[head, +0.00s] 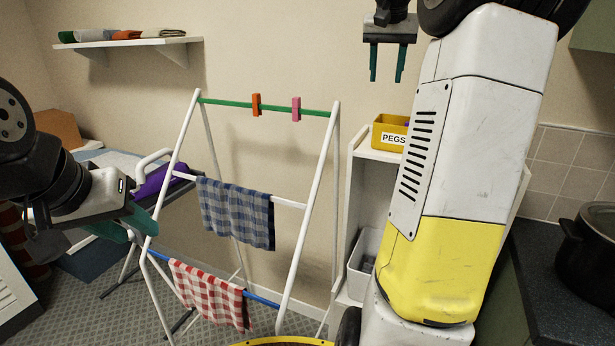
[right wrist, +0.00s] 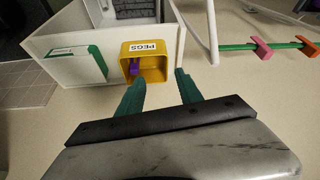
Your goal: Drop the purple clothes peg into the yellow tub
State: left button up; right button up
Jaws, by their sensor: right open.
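The yellow tub (head: 388,133), labelled PEGS, stands on top of the white shelf unit in the head view; it also shows in the right wrist view (right wrist: 155,49). The purple clothes peg (right wrist: 135,66) lies inside the tub in the right wrist view. In the head view my arm hides much of the tub's right side. My right gripper (head: 387,65) is open and empty, fingers pointing down, above the tub and apart from it. My left gripper (head: 128,228) is low at the left, by the drying rack's left leg; its finger gap is unclear.
The white drying rack (head: 183,136) carries an orange peg (head: 256,104), a pink peg (head: 296,108) and two checked cloths. An ironing board with a purple iron (head: 157,180) is behind it. A black pot (head: 590,235) stands on the right counter. A grey bin (head: 362,264) sits on the lower shelf.

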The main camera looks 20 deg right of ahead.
jog(key=s+a+f+n+t+y, duration=0.1)
jog(key=s+a+f+n, duration=0.1)
jog(key=s+a, duration=0.45)
jog(key=s+a+f+n+t+y, duration=0.1)
jog(key=s+a+f+n, duration=0.15)
jog(key=a, duration=0.65)
jog(key=s+a+f+n+y, duration=0.1)
jog(key=s+a+f, duration=0.3)
jog(key=s+f, duration=0.2)
jog(key=s+a+f+n+y, duration=0.1)
jog(key=s+a+f, duration=0.4)
jog(key=s+f, duration=0.2)
jog(key=shift+s+a+y, duration=0.3)
jog(key=shift+s+y, duration=0.1)
jog(key=shift+s, duration=0.1)
